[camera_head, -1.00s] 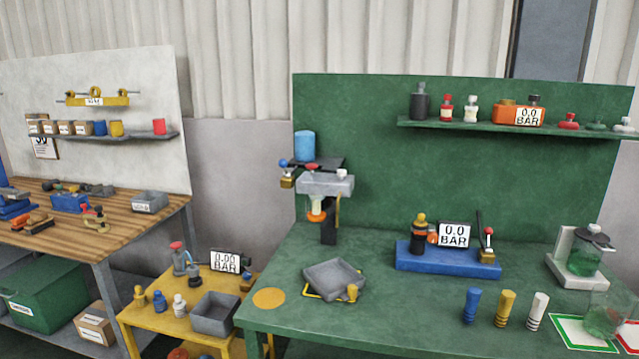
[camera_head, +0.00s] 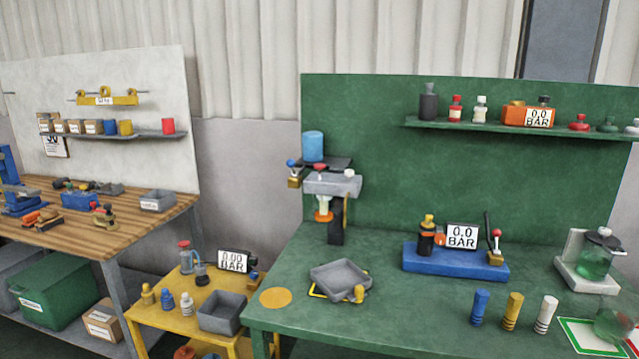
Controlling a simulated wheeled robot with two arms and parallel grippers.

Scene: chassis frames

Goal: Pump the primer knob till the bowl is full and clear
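A grey filter head (camera_head: 333,184) is mounted on a black post at the left of the green bench. On it are a red knob (camera_head: 320,168) and a white knob (camera_head: 349,173); I cannot tell which is the primer knob. A small pale bowl (camera_head: 323,202) with an orange bottom (camera_head: 323,216) hangs under the head. Its fill level and clearness are too small to tell. A blue canister (camera_head: 312,146) stands above, with a blue-knobbed brass valve (camera_head: 293,176) to the left. Neither of my grippers is in view.
A grey tray (camera_head: 341,279) sits below the filter on the green bench (camera_head: 400,320). A blue pump base (camera_head: 455,262) with a gauge (camera_head: 461,236) is right of it. A yellow cart (camera_head: 180,310) and wooden bench (camera_head: 90,225) stand left. The bench's front middle is clear.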

